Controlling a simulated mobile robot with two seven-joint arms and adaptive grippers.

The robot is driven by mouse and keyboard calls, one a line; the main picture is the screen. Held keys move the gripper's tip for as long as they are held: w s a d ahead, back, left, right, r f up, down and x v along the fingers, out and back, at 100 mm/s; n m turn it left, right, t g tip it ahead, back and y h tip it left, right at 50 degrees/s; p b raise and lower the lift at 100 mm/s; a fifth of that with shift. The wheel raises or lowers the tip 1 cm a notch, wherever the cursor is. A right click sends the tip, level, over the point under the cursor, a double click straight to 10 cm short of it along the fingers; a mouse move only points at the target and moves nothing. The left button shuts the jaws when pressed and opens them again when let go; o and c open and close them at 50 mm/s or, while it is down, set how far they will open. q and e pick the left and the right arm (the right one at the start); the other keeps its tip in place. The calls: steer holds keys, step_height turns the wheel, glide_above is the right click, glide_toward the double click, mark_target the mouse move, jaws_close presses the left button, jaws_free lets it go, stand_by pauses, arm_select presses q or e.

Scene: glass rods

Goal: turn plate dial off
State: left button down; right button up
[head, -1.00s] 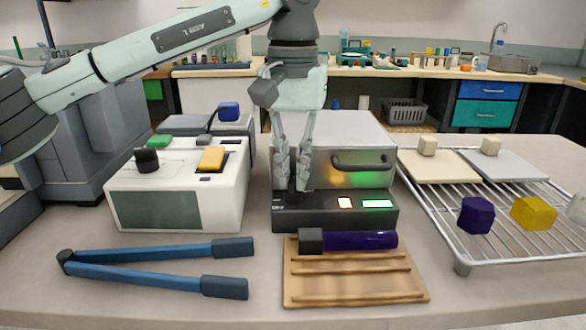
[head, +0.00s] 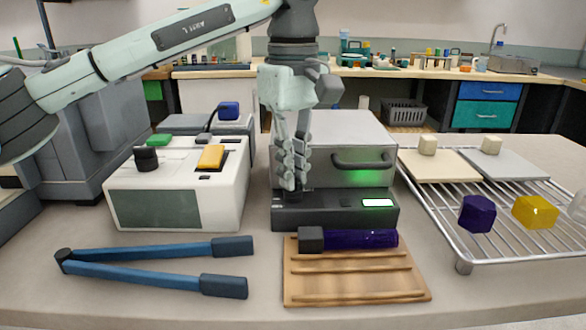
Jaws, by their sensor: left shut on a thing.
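The plate dial (head: 294,197) is a dark knob at the left of the dark front panel (head: 340,213) of the metal box oven (head: 350,150). My left gripper (head: 292,186) points down and is shut on the dial, its fingers hiding most of it. A green glow shows on the oven's front below the handle. My right gripper is not in view.
A wooden rack (head: 350,275) with a dark blue rod (head: 350,239) lies in front. Blue tongs (head: 160,252) lie at front left. A white device (head: 180,190) stands left of the oven. A wire rack (head: 470,250) with blocks is at right.

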arm_select(q)
steer(key=shift+n, duration=1.7)
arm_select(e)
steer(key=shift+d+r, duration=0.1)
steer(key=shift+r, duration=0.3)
arm_select(q)
steer(key=shift+n, duration=0.3)
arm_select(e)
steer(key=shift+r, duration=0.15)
arm_select(q)
steer(key=c, duration=1.9)
jaws_free()
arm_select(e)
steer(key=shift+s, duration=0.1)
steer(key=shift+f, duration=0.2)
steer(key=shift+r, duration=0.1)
